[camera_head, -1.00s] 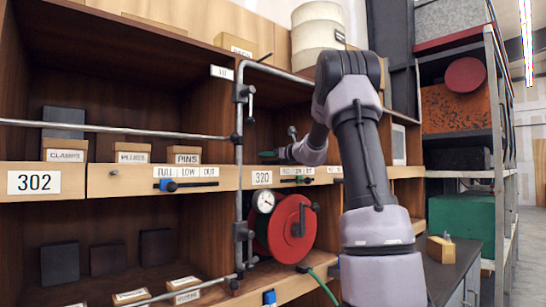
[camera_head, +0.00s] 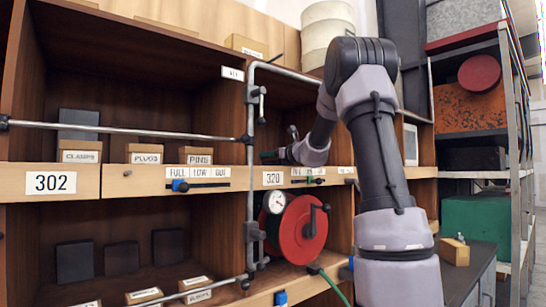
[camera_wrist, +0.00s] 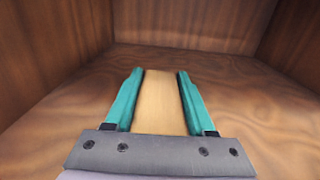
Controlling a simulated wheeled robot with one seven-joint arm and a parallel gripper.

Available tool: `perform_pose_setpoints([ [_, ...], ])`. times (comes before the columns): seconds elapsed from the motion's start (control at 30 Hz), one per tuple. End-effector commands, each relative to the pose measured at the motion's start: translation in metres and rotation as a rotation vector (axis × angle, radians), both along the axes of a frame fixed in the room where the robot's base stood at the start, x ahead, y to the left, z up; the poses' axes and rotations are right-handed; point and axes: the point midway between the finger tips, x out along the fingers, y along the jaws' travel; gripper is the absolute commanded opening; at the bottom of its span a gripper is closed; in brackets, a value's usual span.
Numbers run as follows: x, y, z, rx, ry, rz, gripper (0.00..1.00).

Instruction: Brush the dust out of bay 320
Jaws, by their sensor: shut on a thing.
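The 320 label (camera_head: 272,178) is on a shelf edge in the head view. My gripper (camera_head: 268,157) is inside the compartment just above that label, partly hidden by the frame post and my arm. In the wrist view my teal fingers (camera_wrist: 159,78) are shut on a flat, light wooden piece (camera_wrist: 158,105), which looks like the brush's handle. Its bristles are not visible. The bay's wooden floor (camera_wrist: 235,85) lies ahead and around it, with the back wall (camera_wrist: 190,25) beyond. I cannot tell dust from the wood's dark grain.
A metal pipe frame (camera_head: 251,130) with clamps stands in front of the bay's left side. A red hose reel (camera_head: 298,235) and a dial gauge (camera_head: 274,202) are below. The left bay marked 302 (camera_head: 50,183) holds labelled boxes. A metal rack (camera_head: 515,130) stands at right.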

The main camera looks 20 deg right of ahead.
Motion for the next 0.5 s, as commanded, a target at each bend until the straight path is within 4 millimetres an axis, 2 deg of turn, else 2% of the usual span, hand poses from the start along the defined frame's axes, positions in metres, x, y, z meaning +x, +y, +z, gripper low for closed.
perform_pose_setpoints([
  [0.2, -0.006, 0.018, 0.0, 0.0, 0.002, 0.003, 0.0],
  [0.5, -0.01, 0.028, 0.0, 0.0, 0.003, 0.001, 0.0],
])
